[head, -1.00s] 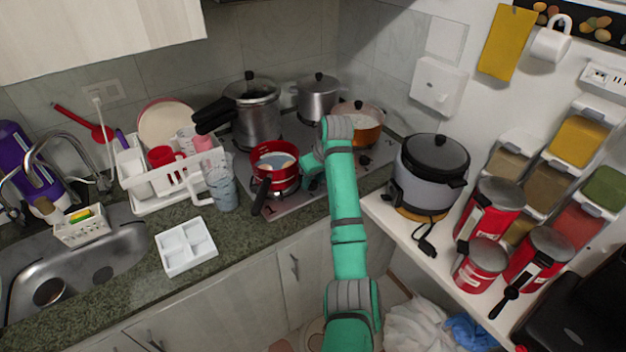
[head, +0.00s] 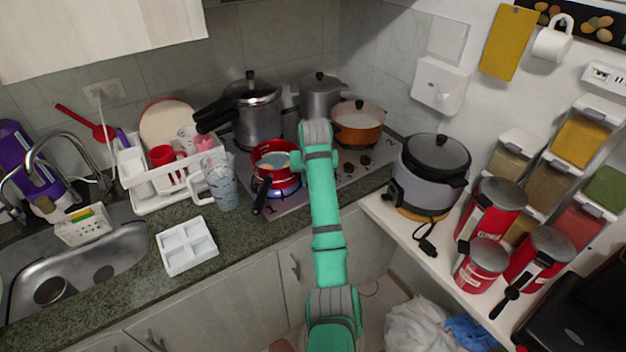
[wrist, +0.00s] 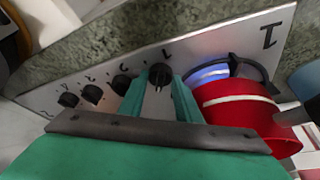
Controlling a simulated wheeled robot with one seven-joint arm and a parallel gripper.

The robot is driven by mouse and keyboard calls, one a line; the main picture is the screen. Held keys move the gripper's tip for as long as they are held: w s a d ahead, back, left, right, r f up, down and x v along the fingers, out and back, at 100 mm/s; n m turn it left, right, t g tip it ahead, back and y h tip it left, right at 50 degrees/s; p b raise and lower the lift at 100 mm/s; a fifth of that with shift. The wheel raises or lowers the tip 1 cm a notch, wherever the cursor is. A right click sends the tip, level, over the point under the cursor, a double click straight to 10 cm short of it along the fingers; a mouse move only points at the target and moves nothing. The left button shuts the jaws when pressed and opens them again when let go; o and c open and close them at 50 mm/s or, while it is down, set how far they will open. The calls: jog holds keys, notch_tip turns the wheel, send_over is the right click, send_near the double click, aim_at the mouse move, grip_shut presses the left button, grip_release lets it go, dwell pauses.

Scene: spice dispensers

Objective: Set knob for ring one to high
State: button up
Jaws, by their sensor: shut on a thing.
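The knob for ring one (wrist: 159,76) is round and black, beside a printed 1 on the steel stove panel (wrist: 118,63). In the wrist view my gripper (wrist: 159,88) has its two teal fingers on either side of this knob and is shut on it. A pale mark on the knob runs roughly up and down the picture. Ring one (wrist: 212,72) glows blue, and its blue flame (head: 284,191) also shows in the head view under a red pot (head: 272,152). In the head view my arm hides the knob.
Several other black knobs (wrist: 92,93) line the panel to the left. The red pot (wrist: 240,108) sits close to the right of my gripper. A pressure cooker (head: 257,110), a steel pot (head: 320,95) and an orange pot (head: 357,120) stand on the stove.

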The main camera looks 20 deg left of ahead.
jog(key=shift+m+h, duration=0.3)
jog(key=shift+m, duration=0.3)
jog(key=shift+r, duration=0.1)
jog(key=o, duration=1)
